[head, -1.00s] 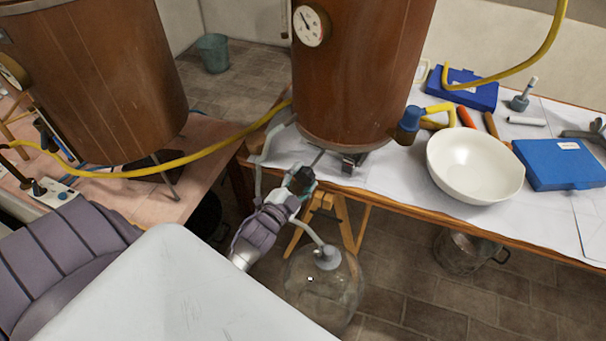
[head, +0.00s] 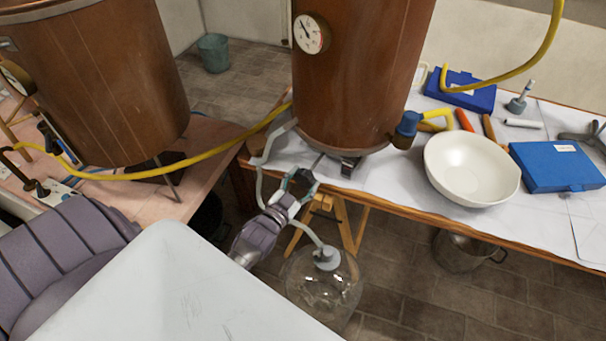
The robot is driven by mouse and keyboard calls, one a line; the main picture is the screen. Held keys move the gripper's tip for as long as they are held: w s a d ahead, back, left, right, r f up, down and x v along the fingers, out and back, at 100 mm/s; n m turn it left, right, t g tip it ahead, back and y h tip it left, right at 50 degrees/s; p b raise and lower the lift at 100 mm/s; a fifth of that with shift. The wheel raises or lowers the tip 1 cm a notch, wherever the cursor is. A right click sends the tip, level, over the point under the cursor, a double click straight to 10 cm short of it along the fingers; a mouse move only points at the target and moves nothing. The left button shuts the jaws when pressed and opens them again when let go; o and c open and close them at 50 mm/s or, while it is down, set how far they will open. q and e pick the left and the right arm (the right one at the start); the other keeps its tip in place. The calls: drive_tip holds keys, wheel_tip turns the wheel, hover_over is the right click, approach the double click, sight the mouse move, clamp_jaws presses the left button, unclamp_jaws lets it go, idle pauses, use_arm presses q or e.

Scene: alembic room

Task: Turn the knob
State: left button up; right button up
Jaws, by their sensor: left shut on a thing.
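My left gripper (head: 300,184) is at the front edge of the paper-covered table, just below and in front of the middle copper vessel (head: 355,70). It is shut on a small dark thing between its fingers, which appears to be the knob. The fingers cover most of it, so its shape and any marking are hidden. A dark metal support shows under the vessel, right behind the gripper. My right gripper is not in view.
A clear glass flask (head: 323,290) with a hose stands below the gripper. A white bowl (head: 470,168) and blue cases (head: 556,165) are on the table (head: 400,195) to the right. A yellow hose (head: 190,160) runs to the second copper vessel (head: 95,80) at left.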

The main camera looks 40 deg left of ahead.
use_arm(q)
drive_tip(key=shift+f, duration=0.15)
drive_tip(key=o, duration=1.2)
drive_tip(key=shift+c, duration=0.2)
drive_tip(key=s, duration=1.2)
drive_tip(key=shift+d, duration=0.4)
